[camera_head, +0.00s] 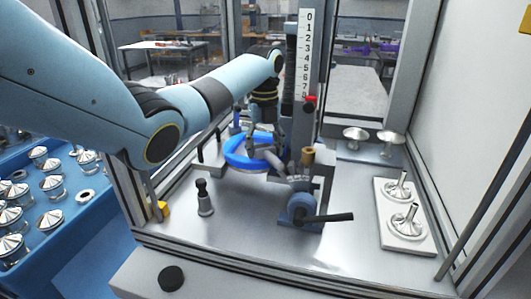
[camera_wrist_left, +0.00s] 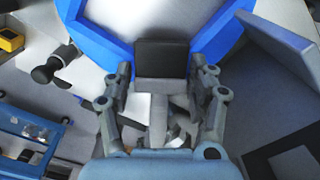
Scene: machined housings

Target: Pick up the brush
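I cannot make out a brush with certainty in either view. My left gripper (camera_head: 272,148) points down beside a bright blue ring-shaped part (camera_head: 247,153) inside the machine bay. In the left wrist view, the two grey finger linkages of my left gripper (camera_wrist_left: 162,80) stand on either side of a dark block (camera_wrist_left: 162,57) with a pale lower face. I cannot tell whether this block is the finger pads or something between them. The blue part (camera_wrist_left: 214,45) spreads beyond the fingers. My right gripper is not in view.
A black-knobbed post (camera_head: 204,198) stands at the front left of the metal bay floor. A hub with a black lever (camera_head: 325,217) and a brass-coloured cylinder (camera_head: 308,155) are right of the gripper. A white plate (camera_head: 413,240) holds metal parts. A blue tray (camera_head: 85,215) lies left.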

